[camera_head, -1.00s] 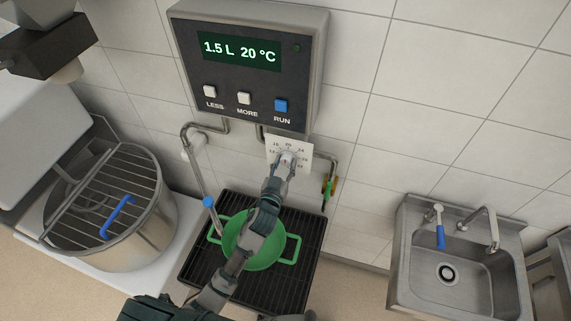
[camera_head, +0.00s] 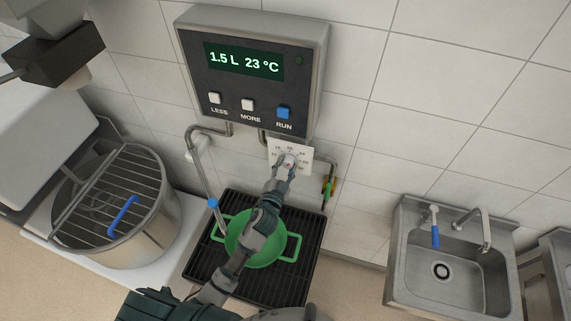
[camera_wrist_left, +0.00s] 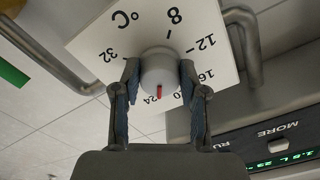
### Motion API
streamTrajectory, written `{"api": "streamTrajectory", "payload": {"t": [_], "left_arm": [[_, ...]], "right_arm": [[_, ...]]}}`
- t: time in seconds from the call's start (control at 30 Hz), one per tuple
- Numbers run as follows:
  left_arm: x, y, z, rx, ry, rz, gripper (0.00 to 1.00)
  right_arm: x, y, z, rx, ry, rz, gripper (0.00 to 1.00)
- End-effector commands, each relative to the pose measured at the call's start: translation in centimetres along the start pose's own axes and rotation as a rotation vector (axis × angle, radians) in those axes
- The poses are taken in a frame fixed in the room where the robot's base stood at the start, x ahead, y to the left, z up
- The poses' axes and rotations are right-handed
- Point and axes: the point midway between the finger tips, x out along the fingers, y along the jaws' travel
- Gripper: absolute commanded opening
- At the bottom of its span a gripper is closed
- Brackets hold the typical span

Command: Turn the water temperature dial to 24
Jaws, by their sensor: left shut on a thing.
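The water temperature dial is a white knob (camera_wrist_left: 160,72) with a red pointer line, on a white scale plate (camera_head: 300,153) on the wall below the meter. In the left wrist view my left gripper (camera_wrist_left: 160,92) has a finger on each side of the knob and is shut on it. The red pointer lies close to the 24 mark, with 20 and 16 to its right. The meter display (camera_head: 243,61) reads 1.5 L and 23 °C. In the head view my gripper hides most of the knob. My right gripper is not in view.
A green pot (camera_head: 267,251) stands on a black grate (camera_head: 292,285) under my left arm. A mixing bowl with a wire guard (camera_head: 150,205) is at left, a steel sink (camera_head: 411,262) at right. Pipes (camera_head: 328,165) run beside the scale plate.

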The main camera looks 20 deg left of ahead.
Motion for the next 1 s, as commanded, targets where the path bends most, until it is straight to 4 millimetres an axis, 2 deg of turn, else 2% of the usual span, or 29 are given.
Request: {"api": "streamTrajectory", "payload": {"t": [0.03,0.4,0.9,0.93,1.0], "left_arm": [[0.09,-0.33,-0.49,0.030,0.008,-0.004,0.08],[0.10,-0.29,-0.43,0.178,0.008,-0.005,0.08],[0.10,-0.25,-0.41,0.200,0.009,-0.005,0.08],[0.10,-0.25,-0.41,0.199,0.009,-0.005,0.45],[0.10,-0.23,-0.39,0.199,0.009,-0.004,0.62]], "right_arm": [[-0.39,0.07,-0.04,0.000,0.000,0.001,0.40],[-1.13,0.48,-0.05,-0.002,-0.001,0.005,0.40],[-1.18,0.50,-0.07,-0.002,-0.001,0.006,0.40],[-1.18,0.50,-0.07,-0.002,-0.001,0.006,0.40],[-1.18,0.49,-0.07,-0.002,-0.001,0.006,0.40]]}}
